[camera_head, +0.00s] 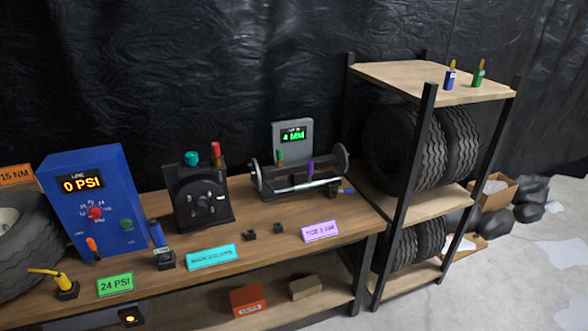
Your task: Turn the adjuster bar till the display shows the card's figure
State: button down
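The adjuster bar (302,185) is a pale horizontal rod in a dark stand on the bench. It runs between two dark upright discs. A green-and-orange upright piece (279,157) and a purple one (310,169) stand at it. Behind it, the grey display (293,138) glows green and seems to read 4 MM; its upper line is too small to read surely. The purple card (320,231) lies in front, at the bench's front edge; it seems to read TOE 3 MM, but the figure is blurry. My gripper is not in this view.
A blue gauge box (92,200) showing 0 PSI and a black dial unit (198,195) stand left on the bench. A cyan card (212,257) and small black blocks lie in front. A tyre rack (428,105) stands close on the right; floor beyond is partly clear.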

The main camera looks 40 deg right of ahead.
aim_at(310, 163)
jog(key=z, duration=3.75)
jog(key=i, duration=0.05)
jog(key=u, duration=2.75)
